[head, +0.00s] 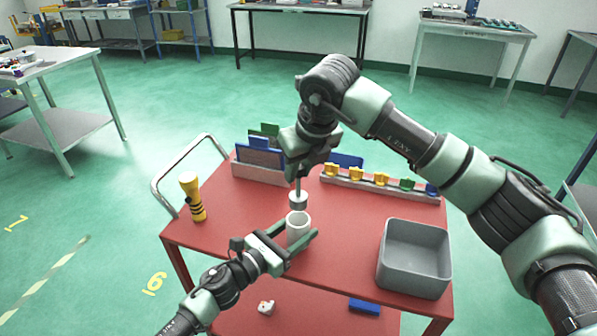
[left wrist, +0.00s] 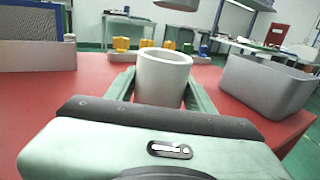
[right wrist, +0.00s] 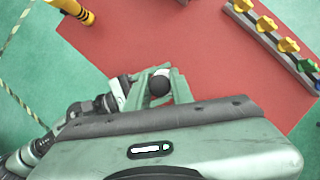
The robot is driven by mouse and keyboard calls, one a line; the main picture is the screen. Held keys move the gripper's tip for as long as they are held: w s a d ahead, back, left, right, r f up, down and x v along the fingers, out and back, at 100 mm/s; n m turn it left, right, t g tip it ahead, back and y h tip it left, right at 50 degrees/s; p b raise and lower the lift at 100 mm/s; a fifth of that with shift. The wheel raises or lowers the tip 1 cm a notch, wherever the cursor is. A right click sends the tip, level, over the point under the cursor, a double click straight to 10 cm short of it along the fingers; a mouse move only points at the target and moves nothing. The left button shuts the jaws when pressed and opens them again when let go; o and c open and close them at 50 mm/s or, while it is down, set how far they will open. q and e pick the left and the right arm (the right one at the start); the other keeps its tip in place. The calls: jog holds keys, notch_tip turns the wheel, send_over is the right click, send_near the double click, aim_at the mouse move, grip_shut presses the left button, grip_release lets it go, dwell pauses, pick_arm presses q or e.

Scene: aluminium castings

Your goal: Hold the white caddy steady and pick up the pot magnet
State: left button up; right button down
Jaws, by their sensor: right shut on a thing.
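The white caddy (head: 297,232), a round open cup, stands upright on the red cart top, between the fingers of my left gripper (head: 292,238). The left wrist view shows the caddy (left wrist: 163,80) with a finger close against each side. My right gripper (head: 299,172) points down above it, shut on the pot magnet (head: 298,202). The magnet is a grey cylinder on a thin stem, hanging upright just over the caddy's mouth; its lower end also shows in the left wrist view (left wrist: 179,8). In the right wrist view a black knob (right wrist: 160,86) shows between the fingers and hides most of the caddy.
A grey open bin (head: 414,262) stands at the cart's right. A rail (head: 375,187) with yellow, green and blue knobs and a rack of blue and green panels (head: 259,162) stand at the back. A yellow-black tool (head: 193,197) stands at the left edge. The front left is clear.

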pick_arm(q)
jog(key=shift+o, duration=1.3)
jog(key=shift+a, duration=0.1)
